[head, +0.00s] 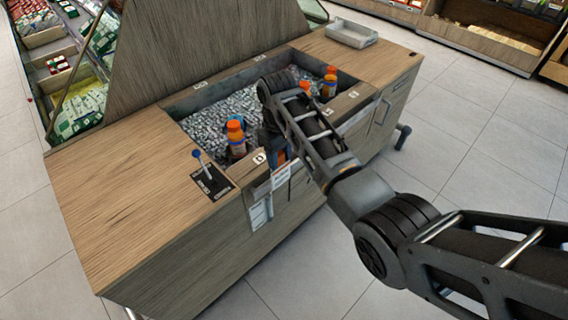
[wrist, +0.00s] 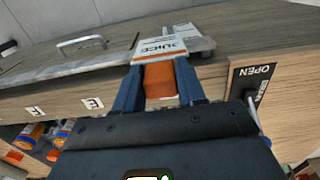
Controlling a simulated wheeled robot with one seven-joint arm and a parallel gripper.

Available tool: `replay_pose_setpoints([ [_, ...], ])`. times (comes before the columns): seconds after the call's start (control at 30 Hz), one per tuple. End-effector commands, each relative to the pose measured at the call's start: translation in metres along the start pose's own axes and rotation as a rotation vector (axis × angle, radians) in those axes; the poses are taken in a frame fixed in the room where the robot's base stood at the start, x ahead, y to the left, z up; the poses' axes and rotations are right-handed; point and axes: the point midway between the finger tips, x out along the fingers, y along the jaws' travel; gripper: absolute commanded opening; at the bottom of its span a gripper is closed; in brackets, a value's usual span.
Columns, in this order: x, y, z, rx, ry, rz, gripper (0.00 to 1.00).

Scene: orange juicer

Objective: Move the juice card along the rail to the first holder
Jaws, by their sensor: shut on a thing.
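The juice card (wrist: 160,48) is white with an orange stripe and dark "JUICE" lettering. In the wrist view it stands just beyond my fingertips, at the grey rail (wrist: 65,79). My gripper (wrist: 158,72) has its two blue fingers shut on the orange part below the card. In the head view the card (head: 281,177) shows at the counter's front edge, below my gripper (head: 273,147), which is partly hidden by my arm. Lettered tags, F (wrist: 35,111) and E (wrist: 92,103), sit along the wooden ledge. I cannot tell which spot is the first holder.
An ice bin (head: 198,118) holds bottles with orange caps (head: 236,132). A blue-knobbed lever (head: 198,155) stands on a black plate to the left. A grey tray (head: 351,33) sits at the back right. White sheets (head: 261,212) hang on the front.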

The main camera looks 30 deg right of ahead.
Motion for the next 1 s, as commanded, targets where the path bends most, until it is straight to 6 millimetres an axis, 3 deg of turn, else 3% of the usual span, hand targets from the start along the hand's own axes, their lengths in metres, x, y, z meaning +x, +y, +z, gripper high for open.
replay_pose_setpoints([
  [0.2,0.004,0.0,-0.012,-0.001,0.0,0.0,0.1],
  [1.0,0.052,0.0,-0.011,0.0,0.0,0.0,0.1],
])
